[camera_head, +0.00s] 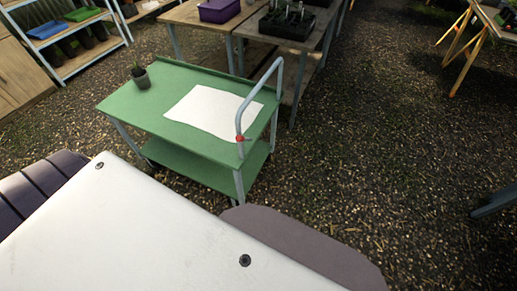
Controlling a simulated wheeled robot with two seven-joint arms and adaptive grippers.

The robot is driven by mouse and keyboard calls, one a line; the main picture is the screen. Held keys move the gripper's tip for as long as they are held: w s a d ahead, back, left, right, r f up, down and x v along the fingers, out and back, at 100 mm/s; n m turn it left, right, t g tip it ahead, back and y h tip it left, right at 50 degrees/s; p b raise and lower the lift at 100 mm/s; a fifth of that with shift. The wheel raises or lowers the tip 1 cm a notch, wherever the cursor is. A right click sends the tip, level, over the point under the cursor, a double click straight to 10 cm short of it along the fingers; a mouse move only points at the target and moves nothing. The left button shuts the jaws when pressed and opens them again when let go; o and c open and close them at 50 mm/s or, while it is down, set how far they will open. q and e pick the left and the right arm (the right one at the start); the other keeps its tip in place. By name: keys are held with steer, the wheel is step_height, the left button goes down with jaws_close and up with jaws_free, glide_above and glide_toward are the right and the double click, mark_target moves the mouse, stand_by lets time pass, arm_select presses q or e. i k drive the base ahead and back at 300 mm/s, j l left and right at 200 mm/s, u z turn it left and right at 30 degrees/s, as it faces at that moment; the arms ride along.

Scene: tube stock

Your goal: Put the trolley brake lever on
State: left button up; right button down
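The green two-shelf trolley (155,112) stands ahead of me, with a light grey tubular handle (277,80) at its right end. A small red part (240,138) sits low on the near side of the handle, close to the top shelf's corner. It looks like the brake lever, but it is too small to tell which way it is set. Neither my left nor my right gripper shows in the head view, and nothing of mine touches the trolley's visible parts.
A white sheet (213,110) and a small potted plant (140,76) are on the trolley's top. Wooden tables with a purple bin (219,10) and a black tray (287,23) stand close behind. Gravel floor (390,150) is open to the right.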

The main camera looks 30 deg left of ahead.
mark_target(238, 138)
steer(key=u, duration=0.85)
